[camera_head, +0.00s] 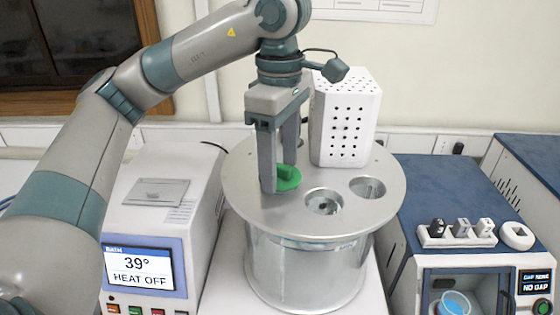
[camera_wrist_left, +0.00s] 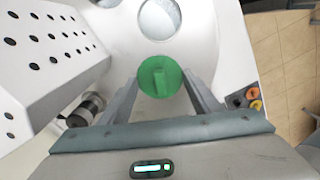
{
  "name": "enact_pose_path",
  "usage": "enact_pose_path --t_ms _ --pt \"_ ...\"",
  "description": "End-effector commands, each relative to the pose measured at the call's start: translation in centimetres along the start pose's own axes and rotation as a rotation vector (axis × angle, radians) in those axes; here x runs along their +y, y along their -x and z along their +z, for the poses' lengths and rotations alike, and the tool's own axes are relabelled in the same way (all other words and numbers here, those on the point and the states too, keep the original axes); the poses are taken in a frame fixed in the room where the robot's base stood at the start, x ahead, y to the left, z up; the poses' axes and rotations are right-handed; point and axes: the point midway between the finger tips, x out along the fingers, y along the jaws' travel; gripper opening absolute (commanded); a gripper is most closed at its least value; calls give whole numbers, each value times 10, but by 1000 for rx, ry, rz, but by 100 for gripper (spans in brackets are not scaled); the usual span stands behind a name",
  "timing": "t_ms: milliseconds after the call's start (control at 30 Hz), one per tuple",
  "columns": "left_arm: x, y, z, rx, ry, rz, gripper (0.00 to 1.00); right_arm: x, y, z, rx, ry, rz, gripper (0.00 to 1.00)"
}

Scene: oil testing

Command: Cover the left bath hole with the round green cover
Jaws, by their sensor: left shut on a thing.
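The round green cover (camera_head: 287,179) has a raised grip bar and sits at the left part of the metal bath lid (camera_head: 250,205). My left gripper (camera_head: 283,185) points down with its fingers shut on the cover's grip. The cover (camera_wrist_left: 160,77) also shows between the fingertips in the left wrist view. It looks flat and at or just above the lid; I cannot tell if it touches. Two open holes show: a middle hole (camera_head: 323,202) and a right hole (camera_head: 367,188). Any hole under the cover is hidden. My right gripper is not in view.
A white perforated box (camera_head: 345,118) stands on the lid behind the holes, close to my left gripper. The bath controller (camera_head: 140,262) is at left, its screen reading 39° and HEAT OFF. A blue-topped machine (camera_head: 412,190) stands at right.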

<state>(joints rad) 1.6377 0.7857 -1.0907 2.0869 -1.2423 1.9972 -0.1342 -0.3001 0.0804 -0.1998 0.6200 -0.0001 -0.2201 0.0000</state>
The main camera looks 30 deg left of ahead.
Motion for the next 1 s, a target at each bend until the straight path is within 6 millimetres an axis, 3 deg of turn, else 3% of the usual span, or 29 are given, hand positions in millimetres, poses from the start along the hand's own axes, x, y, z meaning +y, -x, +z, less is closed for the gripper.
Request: enact_pose_path --t_ms 533,567,600,1000 --pt "0 -10 0 0 0 0 35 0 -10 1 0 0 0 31" --pt "0 -9 0 0 0 0 62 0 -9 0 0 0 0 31" --pt "0 -9 0 0 0 0 65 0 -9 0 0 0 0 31" --pt "0 -5 0 0 0 0 65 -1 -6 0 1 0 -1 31"
